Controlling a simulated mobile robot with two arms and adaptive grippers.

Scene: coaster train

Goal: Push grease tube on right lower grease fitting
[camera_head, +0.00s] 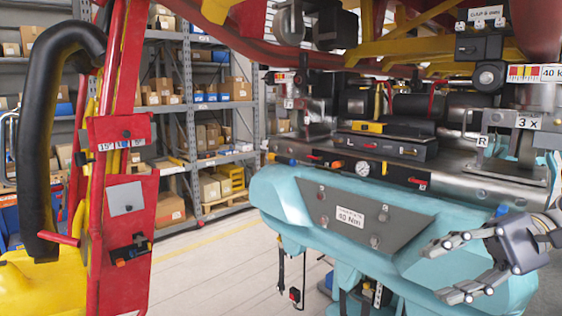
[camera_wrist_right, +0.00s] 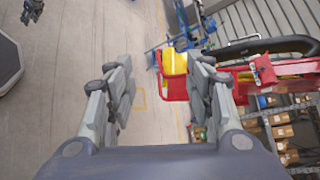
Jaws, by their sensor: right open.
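My right gripper (camera_head: 446,271) is in the head view at the lower right, in front of the teal housing (camera_head: 290,195). Its fingers are spread and nothing is between them. In the right wrist view the same gripper (camera_wrist_right: 153,75) is open and empty, with floor behind the gap. I cannot make out a grease tube or the right lower grease fitting for certain. A small blue part (camera_head: 502,210) shows above my right fingers; I cannot tell what it is. A small dark jointed part (camera_wrist_right: 33,10) at the top left of the wrist view may be my left gripper.
A red frame with a black hose (camera_head: 45,120) stands at the left. Behind it are shelves with boxes (camera_head: 210,187). A metal plate marked 60 Nm (camera_head: 350,217) is on the teal housing. Thin dark items (camera_head: 294,294) hang below it. The floor (camera_head: 215,262) between is clear.

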